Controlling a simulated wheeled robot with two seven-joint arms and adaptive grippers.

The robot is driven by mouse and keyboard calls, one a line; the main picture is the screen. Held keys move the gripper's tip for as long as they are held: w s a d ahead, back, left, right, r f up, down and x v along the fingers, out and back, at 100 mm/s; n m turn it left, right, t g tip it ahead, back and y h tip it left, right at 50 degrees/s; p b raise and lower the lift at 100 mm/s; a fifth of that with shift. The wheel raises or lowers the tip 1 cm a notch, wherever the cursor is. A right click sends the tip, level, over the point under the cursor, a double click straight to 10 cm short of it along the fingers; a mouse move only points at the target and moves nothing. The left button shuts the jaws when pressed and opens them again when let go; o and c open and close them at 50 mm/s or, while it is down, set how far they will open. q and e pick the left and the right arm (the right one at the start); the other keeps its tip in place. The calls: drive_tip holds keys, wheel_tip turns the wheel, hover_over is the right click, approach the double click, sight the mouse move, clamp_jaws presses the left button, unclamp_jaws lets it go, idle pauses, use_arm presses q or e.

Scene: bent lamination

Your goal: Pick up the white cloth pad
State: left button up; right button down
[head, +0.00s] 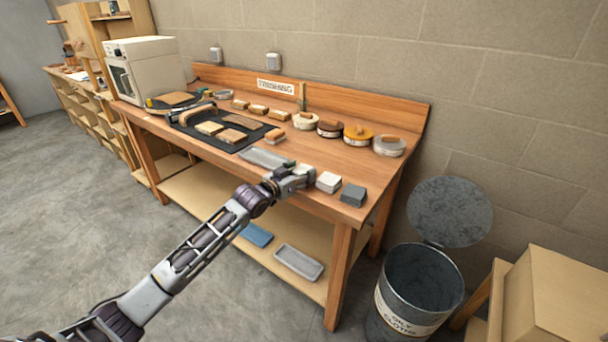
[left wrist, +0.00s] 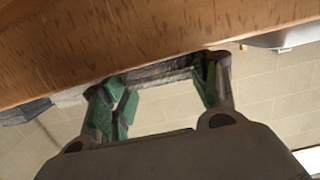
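A white block-like pad (head: 328,181) lies near the front edge of the workbench, between my left gripper and a dark grey pad (head: 353,195). My left gripper (head: 300,178) is at the bench's front edge, just left of the white pad. In the left wrist view its green-padded fingers (left wrist: 165,92) are spread apart. A mottled grey item (left wrist: 160,73) shows between or behind them at the bench edge; I cannot tell which item it is or whether the fingers touch it. My right gripper is not in view.
A metal tray (head: 266,158) lies left of the gripper. Round tins, including a yellow-brown one (head: 358,135), stand behind. The lower shelf holds a blue tray (head: 257,235) and a grey tray (head: 299,262). An open metal bin (head: 420,285) stands on the right.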

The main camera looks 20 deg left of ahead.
sight(300, 173)
use_arm(q)
drive_tip(key=shift+r, duration=0.1)
drive_tip(key=shift+r, duration=0.5)
wheel_tip(300, 173, up, 8)
drive_tip(key=shift+f+p, duration=0.1)
drive_tip(key=shift+p, duration=0.5)
drive_tip(key=shift+r, duration=0.5)
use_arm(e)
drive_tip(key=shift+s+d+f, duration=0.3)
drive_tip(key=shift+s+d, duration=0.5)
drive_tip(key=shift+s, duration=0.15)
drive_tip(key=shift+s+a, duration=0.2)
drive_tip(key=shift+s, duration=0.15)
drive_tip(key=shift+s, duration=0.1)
